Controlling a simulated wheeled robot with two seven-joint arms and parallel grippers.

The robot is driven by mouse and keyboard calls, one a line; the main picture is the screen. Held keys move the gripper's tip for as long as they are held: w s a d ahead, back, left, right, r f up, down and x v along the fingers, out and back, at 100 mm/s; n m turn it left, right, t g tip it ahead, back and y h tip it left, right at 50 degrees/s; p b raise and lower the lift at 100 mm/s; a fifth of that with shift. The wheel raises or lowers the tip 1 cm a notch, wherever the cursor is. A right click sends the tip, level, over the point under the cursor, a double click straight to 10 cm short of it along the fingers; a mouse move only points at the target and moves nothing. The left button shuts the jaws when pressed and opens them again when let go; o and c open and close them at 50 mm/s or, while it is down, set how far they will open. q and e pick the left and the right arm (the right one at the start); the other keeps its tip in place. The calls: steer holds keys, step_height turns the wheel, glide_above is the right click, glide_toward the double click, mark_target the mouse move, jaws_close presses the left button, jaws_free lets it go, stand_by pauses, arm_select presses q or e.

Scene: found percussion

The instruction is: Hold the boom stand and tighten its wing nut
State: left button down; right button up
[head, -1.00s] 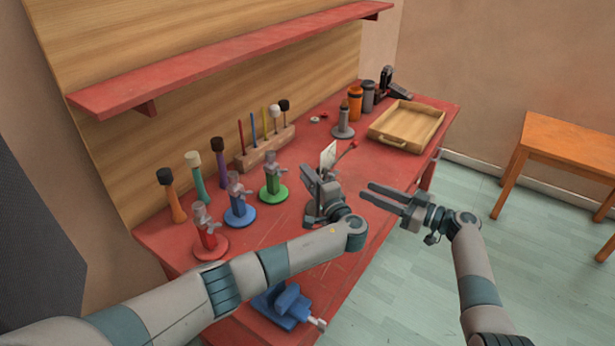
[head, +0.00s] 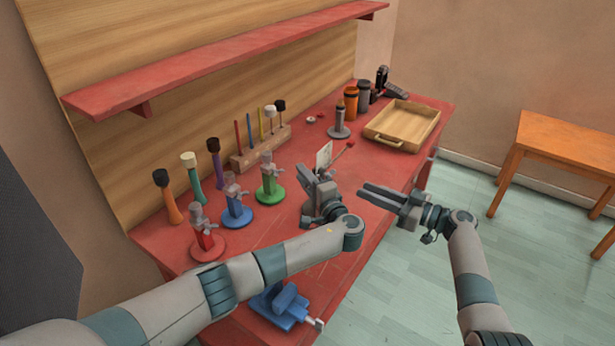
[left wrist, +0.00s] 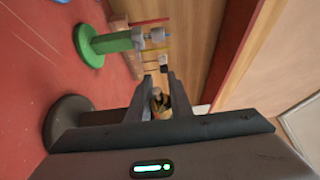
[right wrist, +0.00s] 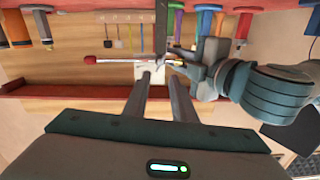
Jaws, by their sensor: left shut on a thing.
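The boom stand has a dark round base (left wrist: 66,118) in the left wrist view. Its post also shows in the right wrist view (right wrist: 160,28). Its thin boom (right wrist: 115,59) has a red end, also visible in the head view (head: 349,145). My left gripper (head: 312,180) is shut on the stand and hides most of it in the head view. A brass-coloured part (left wrist: 162,104) shows between its fingers; I cannot tell whether this is the wing nut. My right gripper (head: 363,191) is open and empty, its fingers pointing at the stand, apart from it.
Red, blue and green clamp stands (head: 269,185) stand left of my left gripper. Several mallets and a wooden rack (head: 262,150) line the back. A grey stand (head: 340,125), canisters and a wooden tray (head: 428,132) are further right. A blue vise (head: 283,305) sits at the near edge.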

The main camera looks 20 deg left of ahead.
steer(key=w+d+f+h, duration=0.1)
steer(key=f, duration=0.1)
steer(key=w+d+f+t+h, duration=0.1)
steer(key=w+f+h, duration=0.1)
steer(key=w+d+f+t+h, duration=0.1)
steer(key=w+d+f+h, duration=0.1)
steer(key=shift+w+f, duration=0.2)
steer(key=shift+f, duration=0.1)
steer(key=w+d+n+t+h, duration=0.2)
steer(key=w+d+t+h, duration=0.4)
steer(key=w+d+h, duration=0.45)
step_height(320, 180, up, 12)
steer(key=s+d+n+t+y, duration=0.1)
steer(key=n+t+y, duration=0.4)
steer(key=n, duration=0.5)
steer(key=s+a+n+g+y, duration=0.6)
steer(key=s+a+n+y, duration=0.3)
steer(key=n, duration=0.5)
steer(key=s+a+f+n+g+y, duration=0.1)
steer(key=s+a+f+n+g, duration=0.3)
steer(key=s+f+n+g, duration=0.1)
steer(key=shift+s+n+g, duration=0.7)
steer(key=shift+s+g, duration=0.05)
steer(key=shift+g, duration=0.45)
steer(key=shift+a+y, duration=0.2)
steer(key=shift+y, duration=0.05)
